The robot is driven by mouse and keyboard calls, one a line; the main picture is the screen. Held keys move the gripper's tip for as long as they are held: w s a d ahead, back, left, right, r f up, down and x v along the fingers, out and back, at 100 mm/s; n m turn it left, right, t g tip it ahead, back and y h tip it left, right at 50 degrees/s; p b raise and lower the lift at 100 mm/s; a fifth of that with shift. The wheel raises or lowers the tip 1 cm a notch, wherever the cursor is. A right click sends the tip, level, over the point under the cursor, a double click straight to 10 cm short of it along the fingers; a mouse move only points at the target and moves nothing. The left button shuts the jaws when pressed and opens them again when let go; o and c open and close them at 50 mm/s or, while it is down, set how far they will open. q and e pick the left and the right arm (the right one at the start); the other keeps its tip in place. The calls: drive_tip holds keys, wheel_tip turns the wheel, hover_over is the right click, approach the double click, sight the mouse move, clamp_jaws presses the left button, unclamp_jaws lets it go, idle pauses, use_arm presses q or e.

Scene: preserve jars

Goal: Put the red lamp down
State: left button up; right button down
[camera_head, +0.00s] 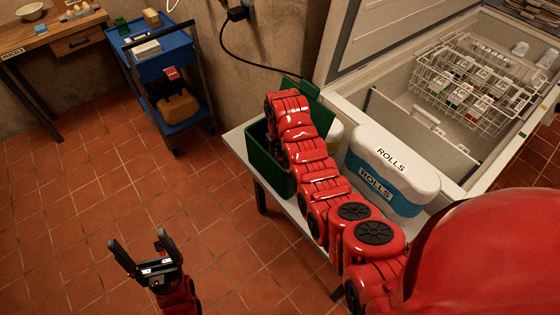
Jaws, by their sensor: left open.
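I cannot make out a red lamp for certain in the head view. My left gripper (137,238) is open and empty, above the tiled floor at the lower left, clear of the furniture. My right arm reaches from the lower right over a pale bench (236,139) to a green box (263,155) with its lid (311,104) raised. The end of that arm bends down at the box, and its gripper is hidden, so what it holds does not show.
A white and blue ROLLS container (390,168) stands on the bench beside my right arm. Behind it is an open chest freezer with a white wire basket (470,85). A blue cart (170,62) and wooden table (48,28) stand at upper left. The left floor is clear.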

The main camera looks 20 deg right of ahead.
sight(280, 162)
wheel_tip(280, 162, down, 2)
drive_tip(key=shift+f+p, duration=0.2)
drive_tip(key=shift+p, duration=0.2)
drive_tip(key=shift+f, duration=0.4)
drive_tip(key=shift+f, duration=0.1)
drive_tip(key=shift+c, duration=1.4)
unclamp_jaws()
